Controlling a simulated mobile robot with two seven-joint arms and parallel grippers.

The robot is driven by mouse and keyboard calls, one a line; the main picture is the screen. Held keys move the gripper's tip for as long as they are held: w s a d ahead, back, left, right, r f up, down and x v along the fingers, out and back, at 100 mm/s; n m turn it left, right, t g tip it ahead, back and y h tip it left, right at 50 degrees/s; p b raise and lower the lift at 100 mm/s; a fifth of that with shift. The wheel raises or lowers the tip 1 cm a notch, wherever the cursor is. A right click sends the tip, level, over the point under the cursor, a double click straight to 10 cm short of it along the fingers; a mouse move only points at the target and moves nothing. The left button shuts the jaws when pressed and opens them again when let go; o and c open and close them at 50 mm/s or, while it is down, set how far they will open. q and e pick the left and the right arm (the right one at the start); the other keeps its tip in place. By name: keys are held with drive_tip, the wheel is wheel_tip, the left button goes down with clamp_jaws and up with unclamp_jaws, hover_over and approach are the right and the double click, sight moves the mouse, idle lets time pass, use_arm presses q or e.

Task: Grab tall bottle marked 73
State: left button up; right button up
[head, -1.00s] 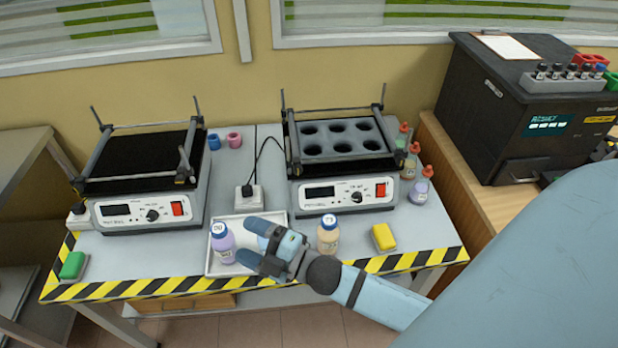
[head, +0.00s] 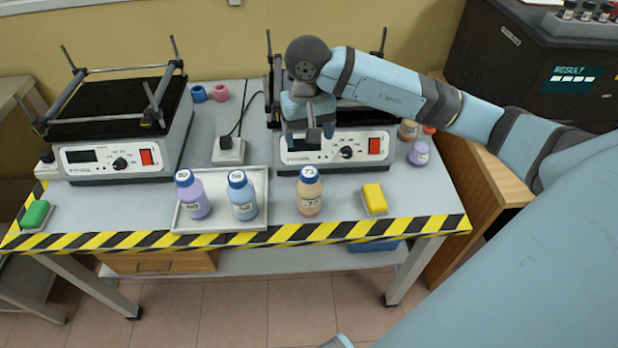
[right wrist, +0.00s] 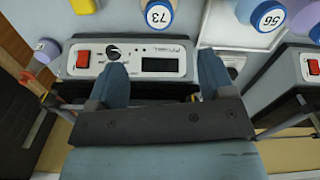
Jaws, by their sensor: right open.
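The bottle marked 73 (head: 309,196) has a blue cap and tan-orange contents. It stands upright on the table, right of the white tray, and its cap marked 73 (right wrist: 159,14) shows at the top of the right wrist view. My right gripper (head: 310,138) is open and empty, in front of the right device's panel and above and behind the bottle, apart from it. Its two fingers (right wrist: 162,78) are spread in the right wrist view. My left gripper is in neither view.
The white tray (head: 260,179) holds a purple bottle (head: 195,198) and a blue bottle (head: 242,200). A yellow block (head: 374,198) lies right of bottle 73. Two shaker devices stand behind, the left one (head: 120,150) and the right one (head: 350,150). A green sponge (head: 36,214) lies at left.

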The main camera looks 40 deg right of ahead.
sight(309, 172)
wheel_tip(309, 172, down, 12)
drive_tip(key=shift+s+d+f, duration=0.1)
drive_tip(key=shift+s+f, duration=0.05)
drive_tip(key=shift+f, duration=0.05)
idle(0.4)
drive_tip(key=shift+c, duration=0.4)
clamp_jaws()
